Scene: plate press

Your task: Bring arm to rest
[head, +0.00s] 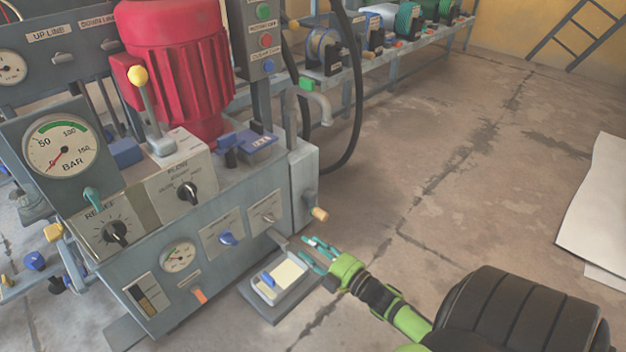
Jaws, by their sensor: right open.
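My right gripper (318,254) is at the end of my green and black arm, which comes in from the lower right. Its teal fingers are spread open and look empty. My left gripper is not in view. The press's hydraulic unit (225,271) stands at the left, with a red motor (178,65), a BAR gauge (61,147) reading near zero, and a yellow-knobbed lever (139,76).
A crank with a wooden grip (319,214) sticks out from the unit's right side near my gripper. A black hose hangs behind it. A rack (392,48) with reels stands at the back. White sheets (597,205) lie at the right. The middle floor (450,160) is clear.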

